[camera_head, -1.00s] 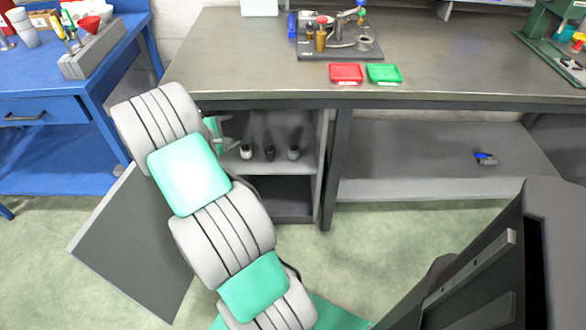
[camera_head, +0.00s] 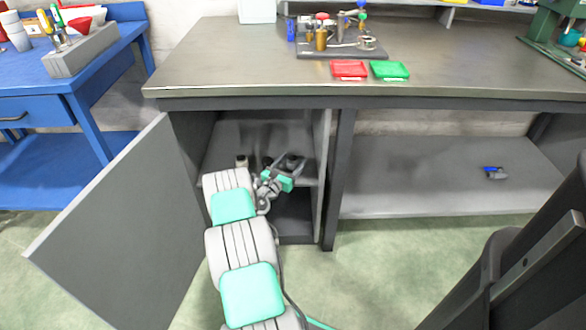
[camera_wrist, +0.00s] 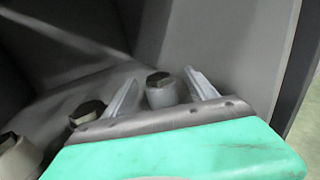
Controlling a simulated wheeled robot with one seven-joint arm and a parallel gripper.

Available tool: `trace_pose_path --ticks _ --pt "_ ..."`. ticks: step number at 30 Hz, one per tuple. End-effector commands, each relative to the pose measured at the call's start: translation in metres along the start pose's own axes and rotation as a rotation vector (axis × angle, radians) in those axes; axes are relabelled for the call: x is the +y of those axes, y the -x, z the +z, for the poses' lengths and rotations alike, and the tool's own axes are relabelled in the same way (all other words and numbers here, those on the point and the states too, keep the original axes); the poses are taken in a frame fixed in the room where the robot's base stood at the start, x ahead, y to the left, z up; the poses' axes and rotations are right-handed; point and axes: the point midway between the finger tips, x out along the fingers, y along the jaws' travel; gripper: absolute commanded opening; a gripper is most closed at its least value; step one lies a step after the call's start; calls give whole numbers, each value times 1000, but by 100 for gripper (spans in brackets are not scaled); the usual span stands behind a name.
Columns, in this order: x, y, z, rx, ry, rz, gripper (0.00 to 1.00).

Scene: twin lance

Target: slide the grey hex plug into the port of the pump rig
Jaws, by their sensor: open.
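My gripper (camera_head: 290,165) is inside the open cabinet under the bench, at the shelf. In the wrist view its two fingers (camera_wrist: 160,78) are apart, one on each side of a grey plug (camera_wrist: 161,95) with a dark faceted top. The plug stands upright; I cannot tell whether a finger touches it. A second dark-topped plug (camera_wrist: 86,112) and a paler one (camera_wrist: 18,155) stand to the left, outside the fingers. In the head view my gripper hides the grey plug. The pump rig (camera_head: 345,51) stands on the bench top; I cannot make out its port clearly.
The cabinet door (camera_head: 125,235) stands open at the left, and the cabinet's side wall (camera_head: 321,180) is close to the right of my gripper. A red tray (camera_head: 349,70) and a green tray (camera_head: 389,71) lie before the rig. A blue-and-grey object (camera_head: 495,173) lies on the lower shelf.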

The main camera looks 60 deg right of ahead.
Motion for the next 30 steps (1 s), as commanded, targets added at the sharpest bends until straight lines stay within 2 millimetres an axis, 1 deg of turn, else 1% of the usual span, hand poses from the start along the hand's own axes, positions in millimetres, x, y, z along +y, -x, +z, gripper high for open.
trace_pose_path --ticks 1,3,9,30 --pt "-1 -7 -3 0 -2 -1 66" --pt "0 -12 -2 1 -1 0 66" --pt "0 -13 -1 1 1 2 66" --pt "0 -13 -1 2 0 1 9"
